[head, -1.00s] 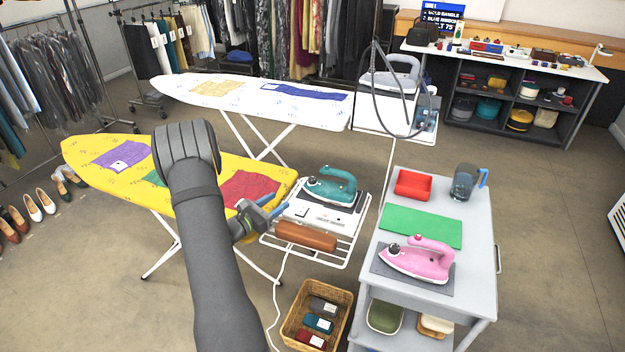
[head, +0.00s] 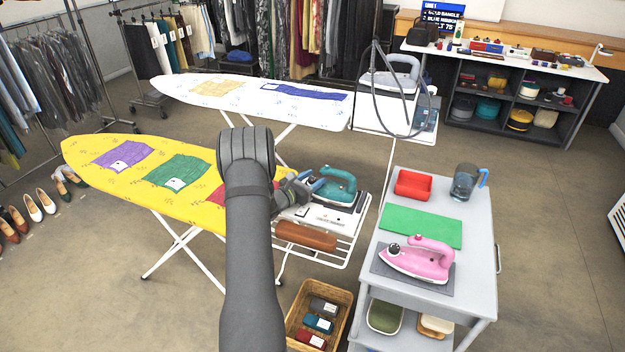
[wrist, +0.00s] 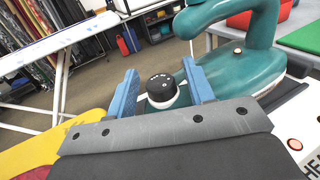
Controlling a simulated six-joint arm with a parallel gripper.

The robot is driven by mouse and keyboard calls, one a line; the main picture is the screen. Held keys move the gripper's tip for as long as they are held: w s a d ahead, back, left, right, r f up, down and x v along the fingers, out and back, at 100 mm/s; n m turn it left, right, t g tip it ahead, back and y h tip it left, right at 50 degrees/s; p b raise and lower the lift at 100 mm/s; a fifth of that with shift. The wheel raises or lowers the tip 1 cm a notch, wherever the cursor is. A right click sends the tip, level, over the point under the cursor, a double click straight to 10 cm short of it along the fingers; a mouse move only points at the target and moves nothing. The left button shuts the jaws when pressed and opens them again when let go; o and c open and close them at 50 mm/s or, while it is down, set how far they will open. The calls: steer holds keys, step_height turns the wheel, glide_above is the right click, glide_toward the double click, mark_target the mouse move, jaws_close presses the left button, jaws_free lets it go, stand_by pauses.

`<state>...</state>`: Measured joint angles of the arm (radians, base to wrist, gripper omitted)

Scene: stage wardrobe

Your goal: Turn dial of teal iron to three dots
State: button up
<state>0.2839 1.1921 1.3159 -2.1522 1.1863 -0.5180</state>
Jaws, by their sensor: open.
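The teal iron (head: 337,187) stands on a white base with a wire rack at the end of the yellow ironing board. Its body also fills the right of the wrist view (wrist: 245,65). Its dial (wrist: 160,88) is a black knob with light marks on top and a white ring below. My gripper (head: 312,184) is at the iron's left end. In the wrist view its two blue fingers (wrist: 162,90) are open on either side of the dial, with small gaps showing. The dots on the dial are too small to read surely.
The yellow ironing board (head: 100,150) lies left of the iron with cloth patches on it. A brown sleeve roll (head: 306,236) lies in front of the iron. A grey cart (head: 375,222) with a pink iron (head: 418,260) stands to the right. A wicker basket (head: 343,322) is below.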

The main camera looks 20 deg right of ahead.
steer(key=c, duration=1)
steer(key=shift+w+g, duration=0.1)
steer(key=shift+g, duration=0.2)
steer(key=m+g+h, duration=0.1)
steer(key=m+g, duration=0.2)
steer(key=shift+g, duration=0.4)
steer(key=m+g, duration=0.3)
steer(key=g, duration=0.2)
steer(key=shift+m+g, duration=0.4)
steer(key=shift+m+g+y, duration=0.55)
steer(key=shift+m+g, duration=0.45)
steer(key=shift+g, duration=0.5)
steer(key=shift+m+g+y, duration=0.55)
steer(key=shift+m+g, duration=0.45)
steer(key=shift+g, duration=0.5)
steer(key=shift+m+g+y, duration=0.7)
steer(key=shift+m+g, duration=0.2)
steer(key=shift+g, duration=0.2)
